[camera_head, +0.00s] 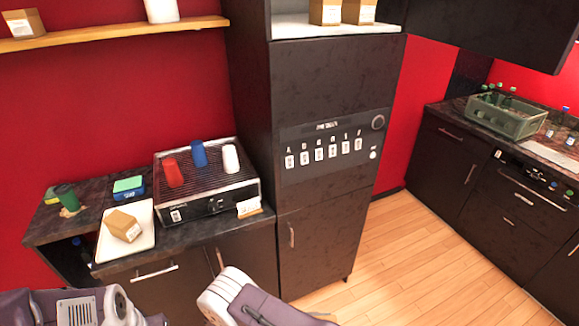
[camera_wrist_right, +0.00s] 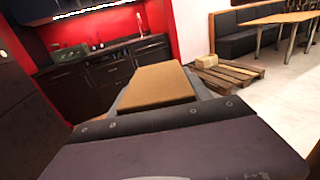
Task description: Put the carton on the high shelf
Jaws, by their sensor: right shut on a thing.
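My right gripper (camera_wrist_right: 160,96) is shut on a brown carton (camera_wrist_right: 163,84) in the right wrist view, with the carton between its two grey fingers. Neither this carton nor the right fingertips show in the head view. The tall dark cabinet has an open white shelf (camera_head: 300,27) near the top of the head view, with two brown cartons (camera_head: 325,11) (camera_head: 359,11) at its right part; its upper space is cut off. A wooden wall shelf (camera_head: 120,36) at upper left bears another carton (camera_head: 23,23). My left gripper is out of view.
A further carton (camera_head: 123,225) lies on a white tray (camera_head: 143,216) on the left counter, beside a machine (camera_head: 207,190) with red, blue and white cups. A green crate (camera_head: 505,117) stands on the right counter. The wooden floor (camera_head: 420,250) is clear. A pallet (camera_wrist_right: 228,72) shows in the wrist view.

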